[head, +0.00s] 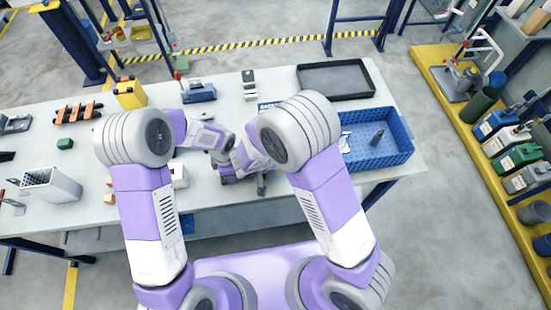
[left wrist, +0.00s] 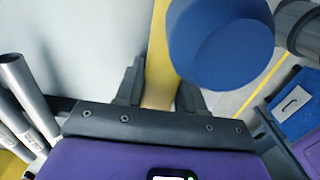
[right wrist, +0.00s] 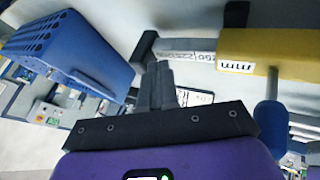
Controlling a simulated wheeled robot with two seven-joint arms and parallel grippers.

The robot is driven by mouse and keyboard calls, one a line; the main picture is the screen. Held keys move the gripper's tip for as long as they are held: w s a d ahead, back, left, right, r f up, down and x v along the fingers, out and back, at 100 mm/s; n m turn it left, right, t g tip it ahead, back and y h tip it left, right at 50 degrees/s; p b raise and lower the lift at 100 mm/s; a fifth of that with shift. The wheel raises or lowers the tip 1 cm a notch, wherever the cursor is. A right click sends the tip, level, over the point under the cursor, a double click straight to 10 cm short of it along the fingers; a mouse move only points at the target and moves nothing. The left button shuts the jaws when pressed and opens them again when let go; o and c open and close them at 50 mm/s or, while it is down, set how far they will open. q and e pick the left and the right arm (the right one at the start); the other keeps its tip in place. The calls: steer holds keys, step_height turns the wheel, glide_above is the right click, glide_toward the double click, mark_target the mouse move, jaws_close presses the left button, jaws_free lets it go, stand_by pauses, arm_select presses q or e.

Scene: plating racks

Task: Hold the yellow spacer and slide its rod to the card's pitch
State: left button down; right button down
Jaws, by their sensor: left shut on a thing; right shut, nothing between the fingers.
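The yellow spacer (right wrist: 285,52) shows at the right of the right wrist view, with a grey rod (right wrist: 187,48) marked with a printed scale coming out of it to the left. A dark end piece (right wrist: 146,44) is on the rod's left end. A blue knob (right wrist: 270,122) hangs below the spacer, and shows large in the left wrist view (left wrist: 220,42). My left gripper (left wrist: 160,92) is shut on the yellow spacer (left wrist: 157,62). My right gripper (right wrist: 160,70) is shut and empty, with its fingertips close below the rod; contact is unclear. My arms hide the spacer in the head view.
A blue crate (head: 402,150) stands at the table's right, near a black tray (head: 335,82). A yellow item (head: 130,94), a blue device (head: 198,91) and a light open box (head: 50,186) are on the table. A white printed panel (right wrist: 195,98) lies behind my right fingers.

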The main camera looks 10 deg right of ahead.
steer(key=shift+d, duration=0.7)
steer(key=v, duration=1)
steer(key=w+d+m+g+y, duration=0.1)
steer(key=d+m+y, duration=0.2)
steer(key=d+m, duration=0.2)
steer(key=w+d+r+m+g+y, duration=0.1)
steer(key=w+d+m+g+y, duration=0.1)
steer(key=d+m, duration=0.4)
steer(key=w+d+r+m+g+y, duration=0.1)
steer(key=d+m+y, duration=0.4)
steer(key=d, duration=0.2)
steer(key=shift+w+d+r+m+g, duration=0.1)
steer(key=shift+w+d+m+g, duration=0.05)
steer(key=shift+d+m+g, duration=0.2)
steer(key=x, duration=1)
steer(key=shift+w+a+r, duration=0.1)
steer(key=shift+a+r, duration=0.05)
steer(key=shift+a, duration=1.8)
